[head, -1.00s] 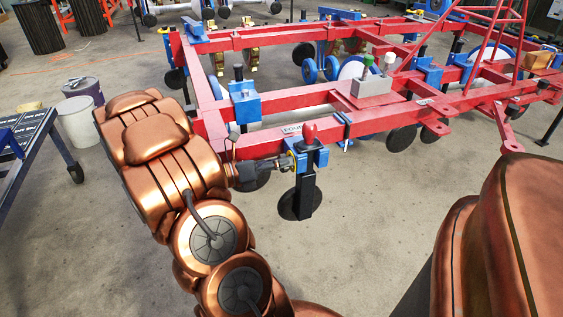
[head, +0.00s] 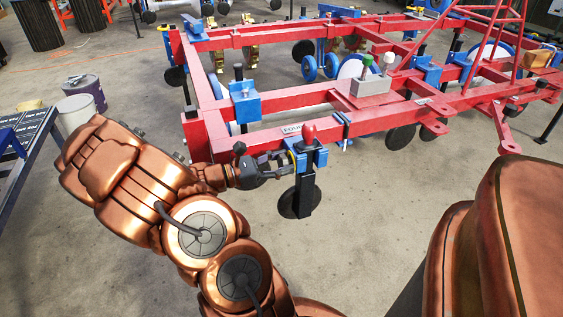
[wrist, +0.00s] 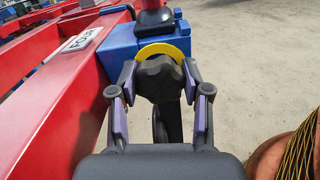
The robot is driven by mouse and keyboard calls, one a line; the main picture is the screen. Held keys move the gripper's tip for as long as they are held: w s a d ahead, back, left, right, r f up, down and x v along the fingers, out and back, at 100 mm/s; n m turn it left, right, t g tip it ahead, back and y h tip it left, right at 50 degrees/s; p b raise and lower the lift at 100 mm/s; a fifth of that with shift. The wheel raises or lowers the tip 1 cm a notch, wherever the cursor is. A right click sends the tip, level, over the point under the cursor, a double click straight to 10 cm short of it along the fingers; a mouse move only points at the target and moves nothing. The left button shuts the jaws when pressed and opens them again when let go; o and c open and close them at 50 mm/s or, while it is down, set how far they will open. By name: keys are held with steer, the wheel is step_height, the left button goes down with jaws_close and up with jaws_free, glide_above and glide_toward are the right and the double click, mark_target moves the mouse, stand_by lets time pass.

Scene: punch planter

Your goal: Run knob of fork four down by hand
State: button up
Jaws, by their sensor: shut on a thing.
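The fork with the label FOUR (head: 291,129) is a blue bracket (head: 312,152) clamped at the red beam, with a red cap on top and a black shank (head: 304,191) below. In the wrist view its dark lobed knob (wrist: 159,82) sits in front of a yellow ring (wrist: 162,50) on the blue bracket's side (wrist: 118,45). My gripper (head: 285,160) reaches the bracket from the left. In the wrist view my gripper's fingers (wrist: 158,76) are closed on the knob from both sides.
The red frame (head: 228,136) runs along the left of the wrist view and behind the bracket in the head view. A blue bench (head: 30,130) and buckets (head: 76,116) stand at the left. The floor in front of the fork is clear.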

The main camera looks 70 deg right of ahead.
steer(key=m+b, duration=0.1)
steer(key=m, duration=0.3)
steer(key=shift+f+m, duration=0.1)
steer(key=shift+m, duration=0.2)
steer(key=shift+s+a+m+b, duration=0.1)
steer(key=shift+m+b, duration=0.75)
steer(key=shift+m, duration=0.95)
steer(key=o, duration=1.2)
steer(key=shift+c, duration=0.2)
steer(key=v, duration=1.2)
